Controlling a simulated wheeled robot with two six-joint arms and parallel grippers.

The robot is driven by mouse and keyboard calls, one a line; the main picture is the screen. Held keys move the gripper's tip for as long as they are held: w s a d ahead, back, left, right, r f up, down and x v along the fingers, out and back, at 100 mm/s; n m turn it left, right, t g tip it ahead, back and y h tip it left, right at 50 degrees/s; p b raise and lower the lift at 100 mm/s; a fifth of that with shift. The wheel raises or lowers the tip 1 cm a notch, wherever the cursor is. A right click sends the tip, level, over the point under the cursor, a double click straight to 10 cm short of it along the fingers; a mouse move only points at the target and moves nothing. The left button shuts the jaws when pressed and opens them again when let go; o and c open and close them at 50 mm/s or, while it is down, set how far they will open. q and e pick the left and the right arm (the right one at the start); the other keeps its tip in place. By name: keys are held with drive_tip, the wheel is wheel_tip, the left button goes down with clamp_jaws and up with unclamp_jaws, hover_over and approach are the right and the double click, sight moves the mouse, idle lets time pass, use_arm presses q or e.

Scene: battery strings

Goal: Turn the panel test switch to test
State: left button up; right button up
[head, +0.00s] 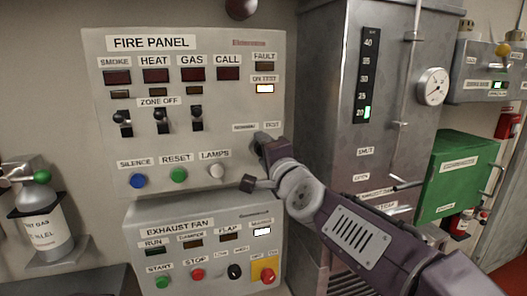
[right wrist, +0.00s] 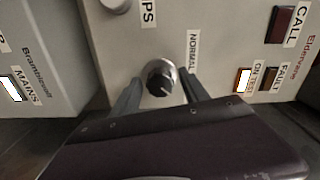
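The panel test switch is a round dark knob (right wrist: 160,79) with a silver collar, seen in the right wrist view. Its pale pointer line slants to the lower right, away from the NORMAL label (right wrist: 193,50) and on the TEST side. In the head view the knob is hidden behind my right gripper (head: 262,143), below the TEST label (head: 272,125). In the right wrist view the right gripper (right wrist: 160,90) has a finger on each side of the knob, with narrow gaps showing. The ON TEST lamp (head: 265,89) is lit white. My left gripper is not in view.
The fire panel (head: 215,112) also carries the zone switches (head: 160,120) and a white lamps button (head: 216,171). The exhaust fan panel (head: 196,219) is below. A grey metal cabinet (head: 325,95) stands close on the right.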

drive_tip(key=p+v, duration=0.7)
drive_tip(key=v, duration=0.2)
idle(0.4)
